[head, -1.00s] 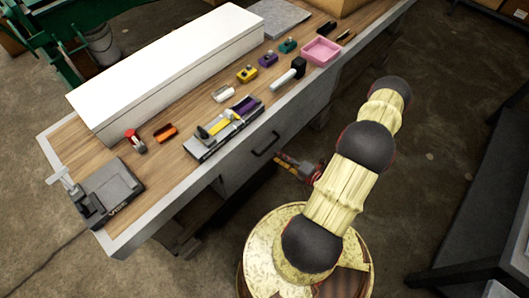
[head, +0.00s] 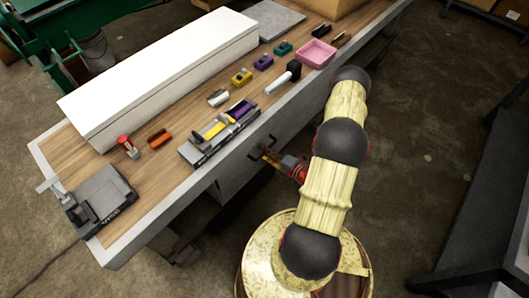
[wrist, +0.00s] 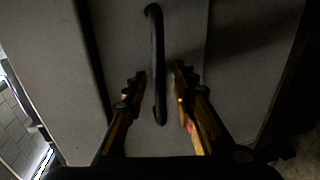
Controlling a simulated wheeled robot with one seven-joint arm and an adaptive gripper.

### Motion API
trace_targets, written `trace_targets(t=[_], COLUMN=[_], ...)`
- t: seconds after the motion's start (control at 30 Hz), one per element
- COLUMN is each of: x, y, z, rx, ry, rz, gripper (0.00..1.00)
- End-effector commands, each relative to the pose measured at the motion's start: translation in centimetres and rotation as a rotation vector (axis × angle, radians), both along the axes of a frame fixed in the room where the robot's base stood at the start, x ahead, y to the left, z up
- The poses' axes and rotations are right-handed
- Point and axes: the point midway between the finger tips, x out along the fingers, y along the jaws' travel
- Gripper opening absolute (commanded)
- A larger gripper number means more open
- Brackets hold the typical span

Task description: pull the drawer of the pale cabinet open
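The pale grey cabinet (head: 235,182) sits under the front edge of the workbench. Its drawer front (wrist: 185,30) carries a dark bar handle (wrist: 158,45), which fills the upper middle of the wrist view. My gripper (wrist: 160,85) is open, with one finger on each side of the handle's lower part. Gaps show between the handle and both fingers, so it is not clamped. In the head view my gripper (head: 262,154) is at the handle and partly covers it. The drawer looks flush, though my arm and the bench edge hide part of it.
The wooden workbench (head: 60,146) overhangs the cabinet. On it are a long white box (head: 165,65), a pink tray (head: 316,54), a vise (head: 100,198) and several small tools. A dark table (head: 490,190) stands at right. Open floor lies between.

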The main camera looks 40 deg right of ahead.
Motion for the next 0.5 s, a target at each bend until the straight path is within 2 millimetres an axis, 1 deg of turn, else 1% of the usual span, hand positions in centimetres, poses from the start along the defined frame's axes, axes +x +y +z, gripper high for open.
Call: trace_targets(t=[0.27,0.5], x=[0.08,0.06], y=[-0.01,-0.02], z=[0.02,0.01], rx=[0.0,-0.001], ry=[0.0,0.0], rz=[-0.001,-0.001], gripper=[0.27,0.13])
